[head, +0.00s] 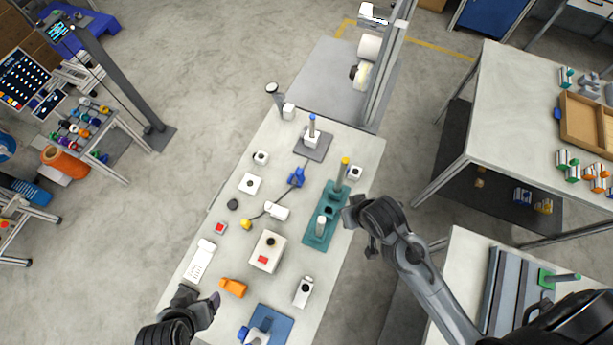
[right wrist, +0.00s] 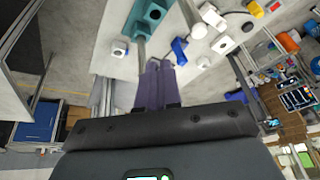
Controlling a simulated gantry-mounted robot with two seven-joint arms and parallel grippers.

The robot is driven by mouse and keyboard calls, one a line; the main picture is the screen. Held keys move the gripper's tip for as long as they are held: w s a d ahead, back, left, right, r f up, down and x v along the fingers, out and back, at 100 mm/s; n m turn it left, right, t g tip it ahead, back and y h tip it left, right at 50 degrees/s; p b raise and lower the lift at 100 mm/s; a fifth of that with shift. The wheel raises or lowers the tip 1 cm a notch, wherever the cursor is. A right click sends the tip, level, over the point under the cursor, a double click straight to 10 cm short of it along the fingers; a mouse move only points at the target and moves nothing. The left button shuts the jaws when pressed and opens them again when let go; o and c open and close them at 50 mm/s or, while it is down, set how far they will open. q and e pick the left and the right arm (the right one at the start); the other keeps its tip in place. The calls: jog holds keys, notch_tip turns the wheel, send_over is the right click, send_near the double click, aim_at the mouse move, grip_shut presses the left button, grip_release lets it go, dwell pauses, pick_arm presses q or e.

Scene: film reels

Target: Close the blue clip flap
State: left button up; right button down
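A small blue clip (head: 297,176) lies near the middle of the table, at the end of a dark cord. A blue piece that looks like it shows in the right wrist view (right wrist: 179,50), just beyond the fingertips. Whether its flap is up or down is too small to tell. My right gripper (head: 352,217) is above the table's right edge, beside the teal fixture (head: 318,236) and apart from the clip. Its purple fingers (right wrist: 160,66) lie side by side with nothing visible between them. My left gripper (head: 213,303) is at the table's front left, near an orange clip-like piece (head: 233,287).
A yellow-tipped post (head: 342,172) rises from the teal fixture between my right gripper and the blue clip. A white cylinder (head: 277,211) and a white box with a red button (head: 267,250) stand in front.

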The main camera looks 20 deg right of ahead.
aim_at(302, 176)
pick_arm(q)
notch_tip(302, 176, down, 9)
jog(key=b, duration=0.7)
pick_arm(e)
jog(key=w+a+f+m+t, duration=0.2)
jog(key=w+f+m, duration=0.5)
jog(key=w+f, duration=1.2)
jog(key=w, duration=0.3)
jog(key=shift+w+a+f, duration=0.15)
jog(key=shift+w+f, duration=0.05)
jog(key=shift+w, duration=0.05)
pick_arm(q)
jog(key=shift+a, duration=0.15)
